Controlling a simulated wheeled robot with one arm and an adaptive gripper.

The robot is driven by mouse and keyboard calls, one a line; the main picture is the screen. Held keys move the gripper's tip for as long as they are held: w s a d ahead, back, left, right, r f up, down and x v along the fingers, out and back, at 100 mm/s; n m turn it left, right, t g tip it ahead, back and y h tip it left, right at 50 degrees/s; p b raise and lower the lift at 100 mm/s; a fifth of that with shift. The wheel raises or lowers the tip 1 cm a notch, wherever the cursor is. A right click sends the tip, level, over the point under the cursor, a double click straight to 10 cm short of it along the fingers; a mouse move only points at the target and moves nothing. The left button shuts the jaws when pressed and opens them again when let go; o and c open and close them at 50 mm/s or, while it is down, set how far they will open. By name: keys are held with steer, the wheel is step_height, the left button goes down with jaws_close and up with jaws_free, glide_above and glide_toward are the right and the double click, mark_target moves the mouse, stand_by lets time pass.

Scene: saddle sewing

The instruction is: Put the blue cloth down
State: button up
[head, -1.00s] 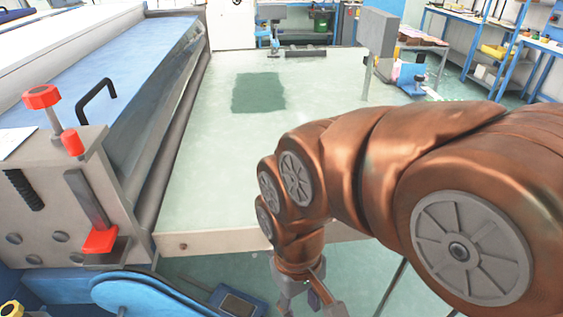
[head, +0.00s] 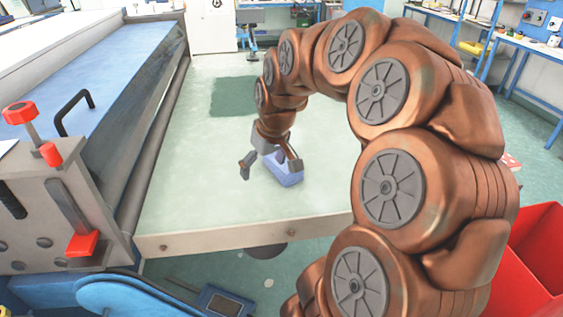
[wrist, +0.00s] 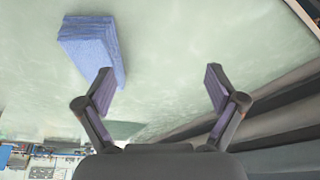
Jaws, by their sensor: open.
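The blue cloth (head: 288,174) is a small folded block on the pale green table top (head: 200,205), near the table's front part. My gripper (head: 268,166) is over the table just left of the cloth, with its fingers apart and nothing between them. In the head view the right finger overlaps the cloth's upper part. The wrist view shows the cloth (wrist: 90,48) outside the jaws, beyond the left finger. My open gripper (wrist: 160,85) shows there with both fingertips apart. I cannot tell whether the left finger touches the cloth.
A dark green patch (head: 232,97) lies farther back on the table. A long roller machine (head: 110,75) with red knobs borders the table's left side. A red bin (head: 535,250) stands at the right. The table's left front is clear.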

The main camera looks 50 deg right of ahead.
steer(key=shift+m+t+h, duration=0.4)
steer(key=shift+m, duration=0.2)
steer(key=d, duration=0.5)
steer(key=d+r, duration=0.1)
steer(key=d, duration=0.2)
steer(key=shift+d, duration=0.3)
steer(key=shift+d+f, duration=0.1)
steer(key=shift+d, duration=0.2)
steer(key=shift+p+x, duration=1.6)
steer(key=shift+x, duration=2.2)
steer(key=shift+w, duration=0.2)
steer(key=c, duration=1.3)
steer(key=shift+c, duration=0.2)
steer(key=shift+r, duration=0.25)
